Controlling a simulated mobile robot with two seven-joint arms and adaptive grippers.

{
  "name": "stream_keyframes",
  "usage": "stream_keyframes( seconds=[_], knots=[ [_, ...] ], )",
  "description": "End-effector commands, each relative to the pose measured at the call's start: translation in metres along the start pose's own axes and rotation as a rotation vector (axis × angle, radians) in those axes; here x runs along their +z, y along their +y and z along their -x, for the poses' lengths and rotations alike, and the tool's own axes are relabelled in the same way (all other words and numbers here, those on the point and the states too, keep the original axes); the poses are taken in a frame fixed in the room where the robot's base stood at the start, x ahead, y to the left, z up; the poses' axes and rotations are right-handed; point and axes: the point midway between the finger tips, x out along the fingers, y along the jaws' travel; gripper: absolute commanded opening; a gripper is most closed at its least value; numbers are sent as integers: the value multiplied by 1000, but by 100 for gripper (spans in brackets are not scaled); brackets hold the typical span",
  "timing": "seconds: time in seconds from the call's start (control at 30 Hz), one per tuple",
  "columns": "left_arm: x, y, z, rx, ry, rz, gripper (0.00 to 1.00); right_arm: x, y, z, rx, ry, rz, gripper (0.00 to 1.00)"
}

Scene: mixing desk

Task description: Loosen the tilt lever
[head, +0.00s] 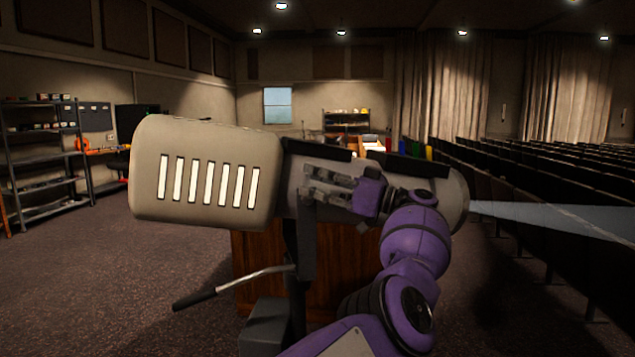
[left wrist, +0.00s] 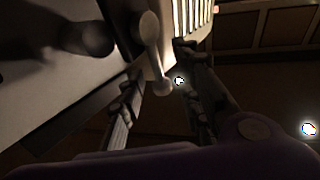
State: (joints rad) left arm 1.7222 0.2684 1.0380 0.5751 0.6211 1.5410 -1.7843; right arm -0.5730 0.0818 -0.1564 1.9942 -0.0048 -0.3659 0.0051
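A large spotlight has a beige vented housing (head: 205,180) at its left end and a grey barrel (head: 452,190) at its right end. It hangs on a dark upright yoke (head: 305,245). My left gripper (head: 309,184) is at the side of the lamp near the top of the yoke, its fingers pointing left and apart. In the left wrist view, a small pale lever with rounded ends (left wrist: 154,55), which looks like the tilt lever, lies around the gap between the fingertips. I cannot tell whether a finger touches it. In the head view the gripper seems to cover it.
A bent rod with a black grip (head: 195,298) sticks out low to the left of the yoke. A wooden desk (head: 255,255) stands behind. Rows of dark seats (head: 560,195) fill the right. A shelf rack (head: 42,150) stands far left, with open carpet before it.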

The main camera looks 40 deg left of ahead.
Motion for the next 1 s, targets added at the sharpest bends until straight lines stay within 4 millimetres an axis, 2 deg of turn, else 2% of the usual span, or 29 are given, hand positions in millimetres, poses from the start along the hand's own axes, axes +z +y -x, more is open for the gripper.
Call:
stream_keyframes(
  seconds=[0.3,0.5,0.67,1.0],
  knots=[
    [-58,-1,-11,-1,0,5,31,0,-1,0,0,0,-3,0],
    [-86,0,-17,1,2,2,31,0,-1,0,0,0,-3,0],
    [-95,0,-18,1,2,0,31,0,-1,0,0,0,-4,0],
    [-95,0,-18,1,2,0,31,0,-1,0,0,1,-4,0]
  ],
)
